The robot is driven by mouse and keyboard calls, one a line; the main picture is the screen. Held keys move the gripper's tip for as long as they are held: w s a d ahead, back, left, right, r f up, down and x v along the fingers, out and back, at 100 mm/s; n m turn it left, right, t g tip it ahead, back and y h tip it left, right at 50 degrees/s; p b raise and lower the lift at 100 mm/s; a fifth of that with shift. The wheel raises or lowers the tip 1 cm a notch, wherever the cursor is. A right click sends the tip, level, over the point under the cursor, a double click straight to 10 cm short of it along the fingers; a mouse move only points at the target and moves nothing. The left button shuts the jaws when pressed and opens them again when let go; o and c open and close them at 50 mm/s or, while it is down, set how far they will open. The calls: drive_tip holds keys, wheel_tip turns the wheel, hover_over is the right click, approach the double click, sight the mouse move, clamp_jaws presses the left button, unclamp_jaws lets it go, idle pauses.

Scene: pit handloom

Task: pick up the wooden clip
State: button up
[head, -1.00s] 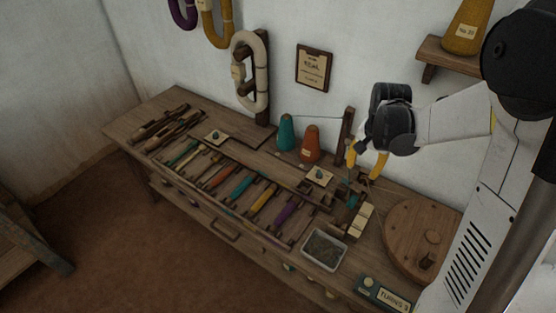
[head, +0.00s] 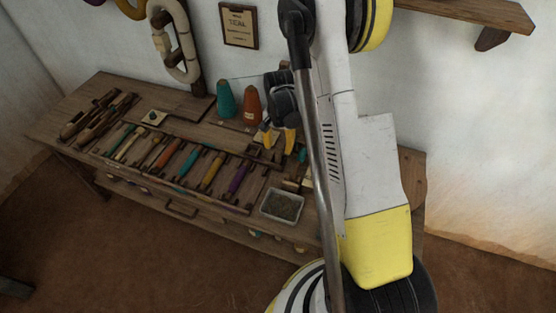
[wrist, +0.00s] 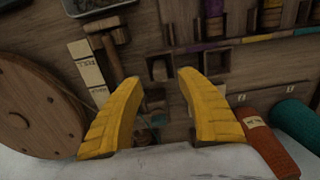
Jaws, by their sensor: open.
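My gripper (head: 278,138) is open over the back right part of the bench, in front of the orange cone. In the wrist view its two yellow fingers (wrist: 160,78) are apart, with nothing held between them. Small brown wooden pieces (wrist: 160,68) lie on the bench just beyond and between the fingertips. I cannot tell for certain which of them is the wooden clip. In the head view my arm and fingers hide much of this spot.
An orange cone (head: 250,105) and a teal cone (head: 225,98) stand close to the gripper. A round wooden disc (wrist: 35,105), pale labelled blocks (wrist: 86,66) and a metal tray (head: 283,205) are nearby. Several coloured bobbins (head: 212,172) fill the bench's middle. The wall is behind.

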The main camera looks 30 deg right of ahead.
sight(278, 152)
wheel_tip(278, 152, down, 4)
drive_tip(key=shift+a+r+b, duration=0.1)
drive_tip(key=shift+r+b, duration=0.15)
drive_tip(key=shift+b, duration=0.35)
drive_tip(key=shift+r, duration=0.1)
clamp_jaws()
